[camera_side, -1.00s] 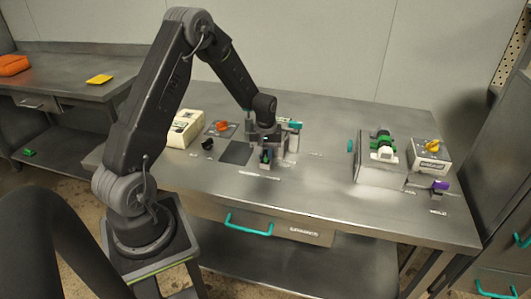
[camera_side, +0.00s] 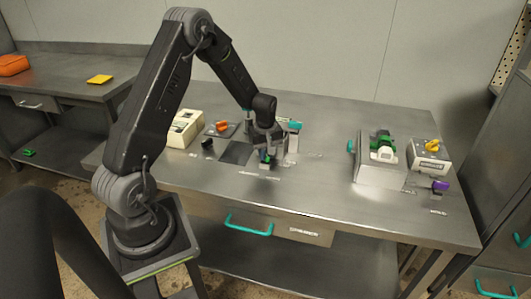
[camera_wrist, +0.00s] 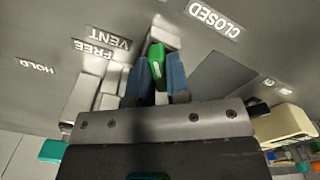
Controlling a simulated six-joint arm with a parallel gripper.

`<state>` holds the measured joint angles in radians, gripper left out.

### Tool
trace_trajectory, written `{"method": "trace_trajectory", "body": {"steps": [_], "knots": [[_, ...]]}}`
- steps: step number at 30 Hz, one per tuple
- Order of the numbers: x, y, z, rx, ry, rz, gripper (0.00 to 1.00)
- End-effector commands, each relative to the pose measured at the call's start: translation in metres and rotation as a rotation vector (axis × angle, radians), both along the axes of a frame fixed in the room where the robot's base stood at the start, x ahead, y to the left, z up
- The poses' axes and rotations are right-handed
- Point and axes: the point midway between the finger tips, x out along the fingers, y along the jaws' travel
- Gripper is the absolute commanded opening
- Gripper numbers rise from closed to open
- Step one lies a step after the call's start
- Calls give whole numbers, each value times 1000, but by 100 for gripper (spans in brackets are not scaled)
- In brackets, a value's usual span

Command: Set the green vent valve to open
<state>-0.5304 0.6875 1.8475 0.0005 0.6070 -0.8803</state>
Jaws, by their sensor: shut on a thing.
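The green vent valve handle (camera_wrist: 156,65) stands between the two blue fingers of my gripper (camera_wrist: 158,78) in the wrist view. My gripper is shut on it. A pale block lies just beyond the handle. The labels "VENT FREE" (camera_wrist: 103,46) and "CLOSED" (camera_wrist: 214,17) are on the bench on either side of it. In the side view the green handle (camera_side: 265,157) shows small at the tip of my gripper, low over the bench, and my gripper hides part of it.
An orange knob (camera_side: 221,126), a black knob (camera_side: 207,143) and a cream box (camera_side: 186,128) stand left of my gripper. A teal-topped fixture (camera_side: 294,126) is close on its right. Farther right are a metal box (camera_side: 380,172) with a green-and-white fitting, a yellow knob (camera_side: 432,145) and a purple knob (camera_side: 440,185).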

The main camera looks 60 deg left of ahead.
Motion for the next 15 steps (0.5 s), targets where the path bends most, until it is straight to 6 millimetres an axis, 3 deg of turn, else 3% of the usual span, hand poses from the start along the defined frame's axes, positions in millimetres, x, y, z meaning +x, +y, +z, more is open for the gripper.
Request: {"method": "trace_trajectory", "body": {"steps": [5,6,13,15], "knots": [[0,0,0,-1,-1,5,0],[0,0,0,-1,-1,6,20],[0,0,0,0,-1,3,42],[0,0,0,0,0,2,42]]}}
